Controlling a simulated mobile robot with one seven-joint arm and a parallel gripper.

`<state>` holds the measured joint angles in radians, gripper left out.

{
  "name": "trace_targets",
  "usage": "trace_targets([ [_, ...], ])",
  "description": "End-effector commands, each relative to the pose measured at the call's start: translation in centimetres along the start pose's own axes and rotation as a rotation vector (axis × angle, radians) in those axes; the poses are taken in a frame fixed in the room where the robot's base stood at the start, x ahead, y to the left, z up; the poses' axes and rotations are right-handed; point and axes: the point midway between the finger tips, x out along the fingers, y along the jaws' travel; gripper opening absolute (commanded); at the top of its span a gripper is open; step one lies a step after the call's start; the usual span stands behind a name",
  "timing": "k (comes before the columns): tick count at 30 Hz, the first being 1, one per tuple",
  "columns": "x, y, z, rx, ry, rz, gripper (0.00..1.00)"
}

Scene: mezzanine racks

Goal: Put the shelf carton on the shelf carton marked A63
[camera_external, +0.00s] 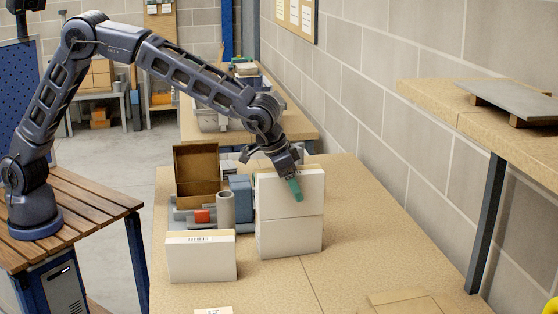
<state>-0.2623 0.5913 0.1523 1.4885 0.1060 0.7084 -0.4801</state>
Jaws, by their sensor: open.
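Two white cartons stand stacked on the chipboard table. The upper carton (275,200) rests squarely on the lower carton (290,238), edges nearly in line. My gripper (289,179) is at the right part of the upper carton's top. One teal finger hangs down in front of the carton's near face; the other finger is hidden. The gripper is open, and I cannot tell whether the finger touches the carton. A third white carton (202,262) with a barcode stands apart at the front left. No marking A63 is readable on any of them.
Left of the stack are an open brown box (197,164), a grey cylinder (225,209), a red block (202,216) and a blue block (240,188). A labelled white item (213,311) is cut off at the bottom edge. A raised shelf (430,98) is at right. The table's right side is mostly clear.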

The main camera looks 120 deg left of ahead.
Motion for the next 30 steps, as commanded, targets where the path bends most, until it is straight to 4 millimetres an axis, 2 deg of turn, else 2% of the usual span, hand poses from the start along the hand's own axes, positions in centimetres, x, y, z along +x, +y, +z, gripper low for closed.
trace_targets([
  [4,-0.6,0.0,-0.2,0.0,0.002,0.001,0.78],
  [8,-2.3,0.1,-0.1,0.0,0.002,0.001,0.78],
  [15,-7.0,0.1,-0.1,0.0,0.003,0.002,0.78],
  [21,-10.2,0.1,-0.1,0.0,0.001,0.001,0.78],
  [25,-11.6,0.0,-0.1,0.0,0.002,0.001,0.78],
  [30,-12.2,0.0,-0.1,0.0,0.0,0.0,0.78],
])
